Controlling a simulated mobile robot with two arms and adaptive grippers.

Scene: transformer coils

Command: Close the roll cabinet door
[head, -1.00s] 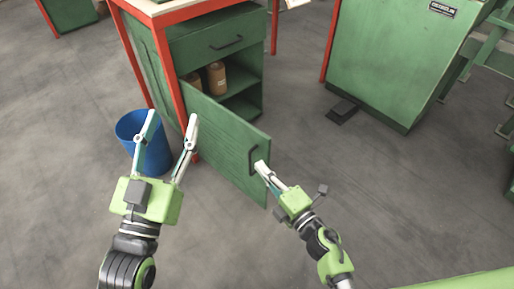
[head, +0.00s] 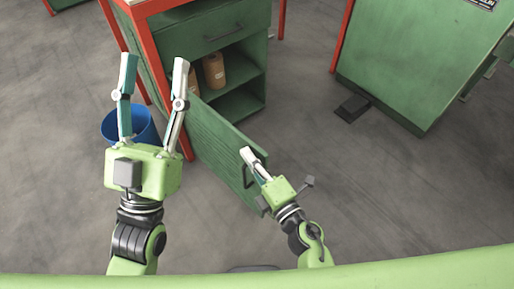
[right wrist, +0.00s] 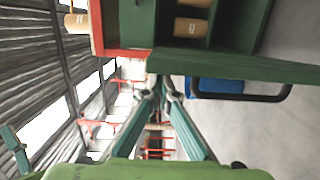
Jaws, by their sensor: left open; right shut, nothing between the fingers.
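The green roll cabinet (head: 212,30) stands at the top centre of the head view. Its door (head: 221,140) stands open and slants down to the right, with a dark handle (head: 249,172) near its free edge. Brown rolls (head: 213,71) show on the shelves inside. My right gripper (head: 246,153) is shut and empty, with its fingertips at the door's free end by the handle. I cannot tell whether it touches. In the right wrist view the door (right wrist: 225,65) and handle (right wrist: 240,96) lie beyond the fingers. My left gripper (head: 154,62) is open and empty, left of the door.
A blue bin (head: 131,125) stands on the floor behind my left gripper. Another green cabinet (head: 420,60) stands at the upper right, with a dark pedal-like block (head: 352,107) at its foot. The grey floor between them is clear.

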